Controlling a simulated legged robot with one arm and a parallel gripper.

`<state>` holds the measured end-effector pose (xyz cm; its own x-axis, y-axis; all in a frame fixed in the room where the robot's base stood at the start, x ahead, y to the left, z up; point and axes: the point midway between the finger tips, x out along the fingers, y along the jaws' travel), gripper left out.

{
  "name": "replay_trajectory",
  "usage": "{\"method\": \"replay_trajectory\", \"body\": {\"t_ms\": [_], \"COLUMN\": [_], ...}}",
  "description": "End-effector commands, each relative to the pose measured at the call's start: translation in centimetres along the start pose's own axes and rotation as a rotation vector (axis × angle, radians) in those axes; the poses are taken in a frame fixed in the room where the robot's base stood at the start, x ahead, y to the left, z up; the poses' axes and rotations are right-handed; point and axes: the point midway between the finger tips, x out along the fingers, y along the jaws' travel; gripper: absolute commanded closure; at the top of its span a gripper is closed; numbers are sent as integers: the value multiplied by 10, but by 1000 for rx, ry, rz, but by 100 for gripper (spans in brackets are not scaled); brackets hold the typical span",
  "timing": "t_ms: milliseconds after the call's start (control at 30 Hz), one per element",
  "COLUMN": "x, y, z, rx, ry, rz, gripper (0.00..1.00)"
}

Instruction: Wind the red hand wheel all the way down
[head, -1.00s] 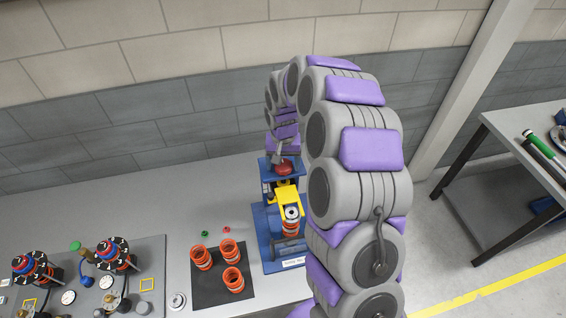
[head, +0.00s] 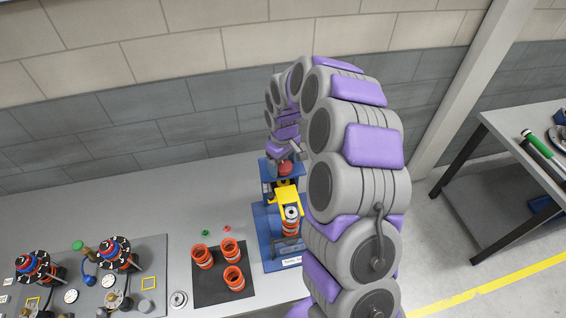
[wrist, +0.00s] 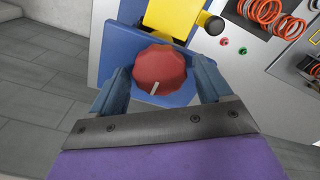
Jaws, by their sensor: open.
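The red hand wheel (wrist: 159,66) has a lobed rim and a pale mark near its edge. It sits on the blue top plate (wrist: 118,50) of a press fixture. In the head view the wheel (head: 286,169) shows at the top of the blue fixture, partly covered by my arm's end. My gripper (wrist: 160,72) is open, one finger on each side of the wheel. Whether the fingers touch the rim, I cannot tell. A yellow bracket (head: 287,197) stands in front of the wheel, above an orange coil spring (head: 290,228).
Orange springs (head: 231,249) stand on a dark mat (head: 210,290) left of the fixture, with small green (head: 206,233) and red (head: 227,229) buttons behind them. A grey panel with gauges (head: 150,262) is farther left. The wall (head: 120,100) is behind.

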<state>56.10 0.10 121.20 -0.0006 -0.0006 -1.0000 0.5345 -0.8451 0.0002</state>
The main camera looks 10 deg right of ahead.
Motion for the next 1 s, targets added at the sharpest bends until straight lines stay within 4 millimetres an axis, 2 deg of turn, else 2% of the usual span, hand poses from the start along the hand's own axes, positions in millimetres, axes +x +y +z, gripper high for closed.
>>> {"method": "replay_trajectory", "body": {"t_ms": [1000], "x": [-1], "y": [0], "z": [0], "rx": [-918], "ry": [-1], "rz": [-1], "gripper": [21]}}
